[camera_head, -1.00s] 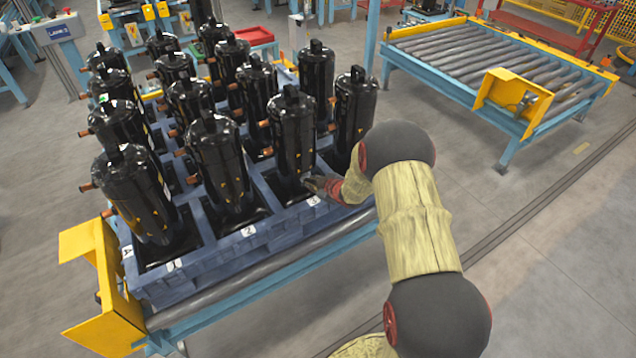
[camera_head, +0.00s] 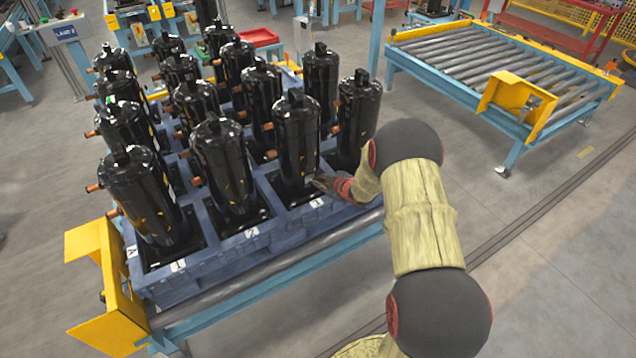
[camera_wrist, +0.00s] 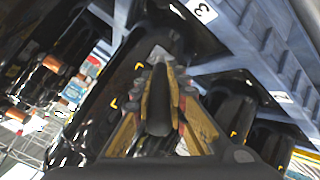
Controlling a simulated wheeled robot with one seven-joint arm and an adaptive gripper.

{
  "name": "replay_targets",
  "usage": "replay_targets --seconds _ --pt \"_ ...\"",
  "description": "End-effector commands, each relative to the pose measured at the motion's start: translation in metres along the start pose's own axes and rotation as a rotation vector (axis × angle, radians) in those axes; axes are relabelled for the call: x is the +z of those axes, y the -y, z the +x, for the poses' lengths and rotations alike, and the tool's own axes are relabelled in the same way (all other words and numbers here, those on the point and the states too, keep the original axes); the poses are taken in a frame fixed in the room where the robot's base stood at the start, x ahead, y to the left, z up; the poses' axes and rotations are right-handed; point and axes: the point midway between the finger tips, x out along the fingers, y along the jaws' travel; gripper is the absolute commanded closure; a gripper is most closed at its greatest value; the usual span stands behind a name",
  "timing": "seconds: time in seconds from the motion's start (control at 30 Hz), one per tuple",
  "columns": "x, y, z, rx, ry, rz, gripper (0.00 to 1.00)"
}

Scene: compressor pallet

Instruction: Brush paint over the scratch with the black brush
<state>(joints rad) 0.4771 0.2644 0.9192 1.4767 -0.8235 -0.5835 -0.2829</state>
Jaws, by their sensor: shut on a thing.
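My gripper (camera_head: 326,184) is shut on the black brush (camera_wrist: 158,100), whose dark body shows between the yellow and red fingers in the wrist view. The gripper is low in front of a black compressor (camera_head: 297,140) in the front row, near the slot labelled 3. In the wrist view this compressor (camera_wrist: 125,90) fills the space behind the fingers. A pale grey patch (camera_wrist: 158,54) shows just beyond the brush end; I cannot tell whether it is the scratch or the brush tip. Small yellow corner marks (camera_wrist: 113,104) are on the black surface. Contact is unclear.
Several black compressors stand in rows in a blue pallet (camera_head: 215,262) on a roller conveyor. A neighbouring compressor (camera_head: 357,118) stands close behind my gripper. A yellow end stop (camera_head: 105,290) is at the front left. An empty roller conveyor (camera_head: 480,60) is at the back right.

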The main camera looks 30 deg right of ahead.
Motion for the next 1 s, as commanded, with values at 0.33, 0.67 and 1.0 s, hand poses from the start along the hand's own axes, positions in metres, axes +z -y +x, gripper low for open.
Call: replay_targets --seconds 0.33,0.67,1.0 --pt "0.011 -0.017 -0.002 0.005 -0.003 0.000 1.00" --pt "0.019 -0.024 0.000 0.002 -0.003 -0.001 1.00" --pt "0.005 -0.008 0.001 0.001 -0.004 -0.002 1.00"
